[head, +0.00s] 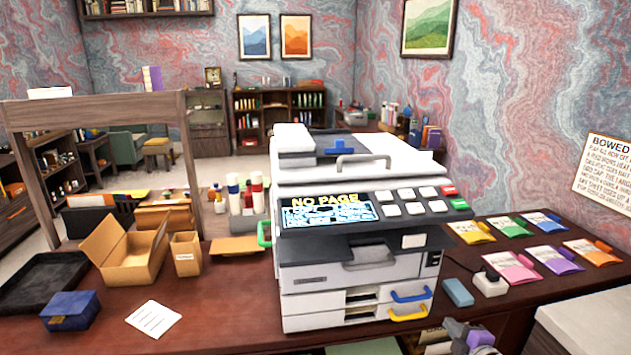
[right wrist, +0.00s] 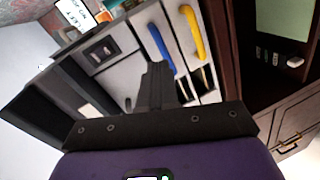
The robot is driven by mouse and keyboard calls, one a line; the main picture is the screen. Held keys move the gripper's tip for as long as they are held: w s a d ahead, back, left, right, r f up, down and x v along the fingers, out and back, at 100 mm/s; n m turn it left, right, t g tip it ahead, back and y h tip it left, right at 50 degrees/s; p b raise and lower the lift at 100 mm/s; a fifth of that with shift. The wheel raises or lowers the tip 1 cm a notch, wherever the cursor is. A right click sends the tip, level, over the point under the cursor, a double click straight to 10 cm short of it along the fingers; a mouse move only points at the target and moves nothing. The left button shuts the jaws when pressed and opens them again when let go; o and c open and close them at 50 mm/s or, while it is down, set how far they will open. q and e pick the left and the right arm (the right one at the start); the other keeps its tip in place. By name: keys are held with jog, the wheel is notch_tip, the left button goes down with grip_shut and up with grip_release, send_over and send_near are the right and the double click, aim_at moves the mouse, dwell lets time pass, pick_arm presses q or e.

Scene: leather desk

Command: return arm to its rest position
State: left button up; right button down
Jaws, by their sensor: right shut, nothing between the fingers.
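My right gripper (head: 468,335) shows only in part at the bottom edge of the head view, in front of the desk and just right of the copier (head: 345,272). In the right wrist view its dark fingers (right wrist: 157,88) are together, with nothing between them. Beyond them in that view are the copier's blue handle (right wrist: 160,46) and yellow handle (right wrist: 192,33), which appear apart from the fingers. My left gripper is not in view.
The copier's display (head: 328,211) reads "NO PAGE". Colored packets (head: 512,267), a blue block (head: 457,292) and a white plug-like item (head: 489,284) lie to its right. An open cardboard box (head: 130,262), a black tray (head: 40,283) and a blue box (head: 70,311) stand left.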

jog(key=s+a+f+m+g+p, duration=0.1)
jog(key=s+a+f+m+g, duration=0.35)
jog(key=a+f, duration=0.4)
jog(key=s+a+f+m+g+p, duration=0.25)
jog(key=a+f+m, duration=0.35)
jog(key=f, duration=0.6)
jog(key=s+a+f+m+g+y, duration=0.1)
jog(key=s+a+f+m+g, duration=0.1)
jog(key=s+a, duration=0.2)
jog(key=s+a+f+m+g+y+p, duration=0.1)
jog(key=s+a+f+m+g, duration=0.2)
jog(key=s, duration=0.7)
jog(key=s+a+f+m+g, duration=0.2)
jog(key=s+a+f+m, duration=0.1)
jog(key=s+a, duration=0.3)
jog(key=shift+s+g+y, duration=0.4)
jog(key=shift+s, duration=0.15)
jog(key=shift+a+f, duration=0.1)
